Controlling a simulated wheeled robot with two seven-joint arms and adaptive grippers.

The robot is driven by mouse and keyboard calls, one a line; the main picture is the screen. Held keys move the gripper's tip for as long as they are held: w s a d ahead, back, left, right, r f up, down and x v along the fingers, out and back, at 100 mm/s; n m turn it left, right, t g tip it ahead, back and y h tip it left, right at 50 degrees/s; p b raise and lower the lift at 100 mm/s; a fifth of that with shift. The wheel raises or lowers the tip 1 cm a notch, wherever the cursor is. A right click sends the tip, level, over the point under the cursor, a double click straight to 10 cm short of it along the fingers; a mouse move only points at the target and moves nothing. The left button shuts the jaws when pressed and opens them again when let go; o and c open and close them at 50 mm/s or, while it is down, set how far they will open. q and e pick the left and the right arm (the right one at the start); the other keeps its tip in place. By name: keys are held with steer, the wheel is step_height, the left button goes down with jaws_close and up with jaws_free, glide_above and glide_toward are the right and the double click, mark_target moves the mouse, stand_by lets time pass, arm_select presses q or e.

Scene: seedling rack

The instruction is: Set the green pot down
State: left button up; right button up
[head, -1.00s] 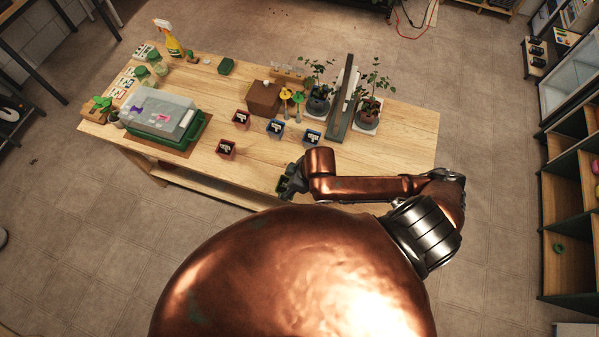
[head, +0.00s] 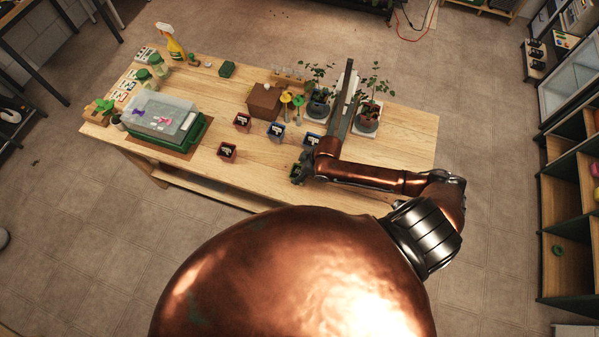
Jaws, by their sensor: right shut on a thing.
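The green pot (head: 294,172) shows as a small dark green square near the front edge of the wooden table (head: 400,150). My right gripper (head: 300,171) is shut on it, coming in from the right. The gripper hides part of the pot. I cannot tell whether the pot's base touches the tabletop. My left gripper is out of view.
Potted plants (head: 367,117) and a dark upright bar are farther back. A lidded green tray (head: 187,144) is at left. The table's right end is clear.

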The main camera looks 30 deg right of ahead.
steer(key=shift+f, duration=0.25)
steer(key=shift+f, duration=0.15)
steer(key=o, duration=1.2)
steer(key=shift+o, duration=0.2)
steer(key=v, duration=1.2)
